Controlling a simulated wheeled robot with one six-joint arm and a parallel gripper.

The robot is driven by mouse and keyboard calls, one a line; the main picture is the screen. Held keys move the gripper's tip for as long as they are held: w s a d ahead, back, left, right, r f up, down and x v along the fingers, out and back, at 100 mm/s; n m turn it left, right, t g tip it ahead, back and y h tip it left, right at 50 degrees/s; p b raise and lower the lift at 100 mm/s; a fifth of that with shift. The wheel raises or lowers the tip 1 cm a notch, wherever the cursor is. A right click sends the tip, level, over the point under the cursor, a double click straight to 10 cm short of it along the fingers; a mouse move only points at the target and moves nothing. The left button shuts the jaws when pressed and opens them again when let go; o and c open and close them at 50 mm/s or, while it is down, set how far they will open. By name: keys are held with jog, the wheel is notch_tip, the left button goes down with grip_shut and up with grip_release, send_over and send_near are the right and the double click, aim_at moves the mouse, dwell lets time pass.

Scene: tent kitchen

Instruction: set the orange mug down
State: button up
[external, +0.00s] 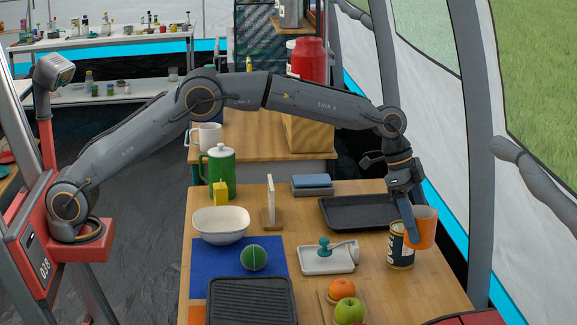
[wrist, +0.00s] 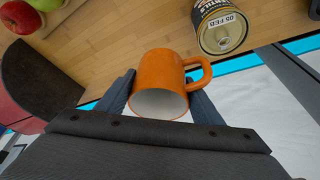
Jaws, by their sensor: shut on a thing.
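The orange mug (external: 424,228) is in my gripper (external: 412,212), at the right edge of the wooden table (external: 300,280). The can (wrist: 220,25) is close by there, apart from the mug. The gap between the mug's base and the table cannot be told.
A white tray with a teal-knobbed tool (external: 328,258) lies left of the can. A black tray (external: 360,212) lies behind. An orange fruit (external: 342,288) and green apple (external: 349,311) sit on a board in front. Bare wood shows right of the fruit.

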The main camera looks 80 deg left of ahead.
jog(key=d+f, duration=0.1)
jog(key=d, duration=0.7)
jog(key=shift+m, duration=0.5)
jog(key=f, duration=0.6)
jog(key=s+f, duration=0.1)
jog(key=f, duration=0.3)
jog(key=shift+a+f, duration=0.1)
jog(key=shift+a, duration=0.05)
jog(key=shift+w, duration=0.1)
jog(key=shift+f, duration=0.2)
jog(key=o, duration=1.1)
